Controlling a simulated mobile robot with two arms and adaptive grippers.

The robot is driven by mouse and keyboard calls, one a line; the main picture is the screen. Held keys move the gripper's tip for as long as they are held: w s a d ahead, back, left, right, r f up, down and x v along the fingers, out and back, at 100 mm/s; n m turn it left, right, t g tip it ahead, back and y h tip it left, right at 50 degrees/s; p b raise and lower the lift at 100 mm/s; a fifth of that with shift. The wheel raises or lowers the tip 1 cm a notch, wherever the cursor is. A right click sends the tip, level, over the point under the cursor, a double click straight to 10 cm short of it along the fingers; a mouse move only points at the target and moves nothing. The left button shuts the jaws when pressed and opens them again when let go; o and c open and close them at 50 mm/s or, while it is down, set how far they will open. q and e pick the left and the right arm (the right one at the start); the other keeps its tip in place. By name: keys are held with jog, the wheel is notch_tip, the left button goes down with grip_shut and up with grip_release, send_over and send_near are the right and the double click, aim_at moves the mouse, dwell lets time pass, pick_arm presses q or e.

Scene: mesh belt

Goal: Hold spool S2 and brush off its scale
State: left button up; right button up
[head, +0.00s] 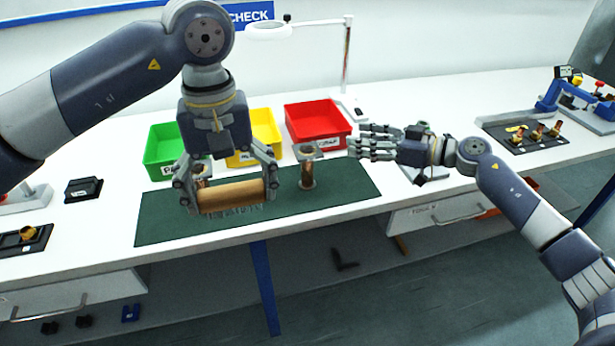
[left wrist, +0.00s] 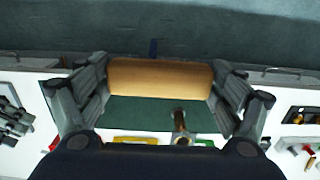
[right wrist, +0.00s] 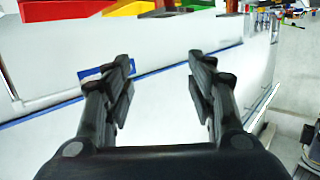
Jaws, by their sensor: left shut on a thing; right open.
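My left gripper (head: 229,184) is shut on a wooden brush (head: 232,194), holding it level with the bristles facing down over the green mat (head: 155,230). The brush (left wrist: 160,78) fills the middle of the left wrist view. A copper-coloured spool (head: 307,174) with grey flanges stands upright on the mat, right of the brush. Another flanged part (head: 199,170) is mostly hidden behind the left gripper. No label shows which one is S2. My right gripper (head: 358,143) is open and empty, right of the standing spool.
Green (head: 160,165), yellow (head: 262,130) and red (head: 318,122) bins stand behind the mat. A lamp on a post (head: 347,60) stands behind the red bin. A black rack with several copper spools (head: 537,133) is at the far right.

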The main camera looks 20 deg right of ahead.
jog(key=s+a+r+n+g+y, duration=0.2)
jog(key=s+a+g, duration=0.15)
jog(key=a, duration=0.25)
jog(key=s+a+r+n+g+y, duration=0.2)
jog(key=s+a+n+y, duration=0.1)
jog(key=s+a, duration=0.3)
jog(key=n+g+y, duration=0.2)
jog(key=n+g, duration=0.2)
jog(key=g, duration=0.2)
send_near(230, 192)
jog(key=a, duration=1)
jog(key=shift+w, duration=0.1)
jog(key=shift+c, duration=0.3)
jog(key=c, duration=1.1)
pick_arm(q)
jog(key=o, duration=0.6)
pick_arm(e)
jog(key=shift+c, duration=0.2)
pick_arm(q)
jog(key=shift+o, duration=1)
jog(key=shift+w, duration=0.1)
pick_arm(e)
jog(key=shift+f, duration=0.1)
pick_arm(q)
jog(key=shift+r, duration=0.15)
pick_arm(e)
jog(key=shift+s, duration=0.2)
